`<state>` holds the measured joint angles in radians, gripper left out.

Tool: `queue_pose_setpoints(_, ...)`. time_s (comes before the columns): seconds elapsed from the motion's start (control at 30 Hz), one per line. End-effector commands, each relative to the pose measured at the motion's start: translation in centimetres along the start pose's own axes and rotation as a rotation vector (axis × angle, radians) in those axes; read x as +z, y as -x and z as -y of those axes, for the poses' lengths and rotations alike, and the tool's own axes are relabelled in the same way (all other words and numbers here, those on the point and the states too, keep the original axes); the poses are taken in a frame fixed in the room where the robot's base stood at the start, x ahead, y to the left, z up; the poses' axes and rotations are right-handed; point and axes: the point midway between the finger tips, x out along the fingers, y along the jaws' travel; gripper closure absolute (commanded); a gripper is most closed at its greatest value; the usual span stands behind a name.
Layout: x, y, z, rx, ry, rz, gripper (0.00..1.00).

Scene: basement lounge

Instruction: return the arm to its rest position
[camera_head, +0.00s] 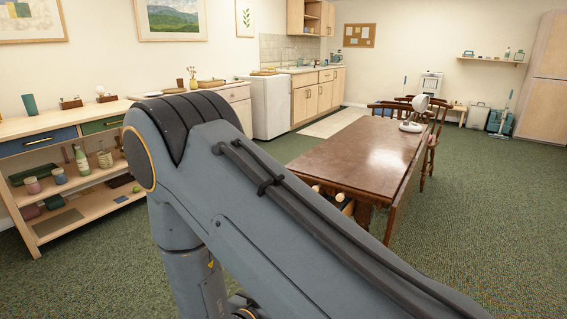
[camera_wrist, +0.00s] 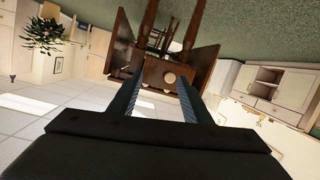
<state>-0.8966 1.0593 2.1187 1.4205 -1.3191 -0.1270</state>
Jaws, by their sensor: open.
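My arm (camera_head: 260,190) fills the middle of the head view, bent with its elbow high at the left and a link running down to the lower right. My gripper is outside the head view. In the wrist view my gripper (camera_wrist: 160,92) shows two ridged fingers spread apart, with nothing between them. The wrist view is tilted, with the floor carpet at its top. A dark wooden piece of furniture stands beyond the fingers, apart from them.
A brown table (camera_head: 365,155) with a white lamp (camera_head: 412,115) and chairs stands right of my arm. A low shelf unit (camera_head: 75,180) with jars is at the left. Green carpet (camera_head: 480,190) is open at the right. A potted plant (camera_wrist: 42,36) shows in the wrist view.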

Motion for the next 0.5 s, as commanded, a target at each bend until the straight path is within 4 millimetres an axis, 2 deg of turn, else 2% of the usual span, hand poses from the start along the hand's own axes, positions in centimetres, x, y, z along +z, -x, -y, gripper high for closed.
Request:
queue_pose_setpoints(0.27, -3.5, -2.2, 1.3, -0.139, -0.081, 0.252, 0.56)
queue_pose_setpoints(0.33, -5.0, -2.5, 1.4, -0.194, -0.101, 0.341, 0.56)
queue_pose_setpoints(0.5, -9.0, -1.9, -0.1, -0.338, -0.112, 0.56, 0.56)
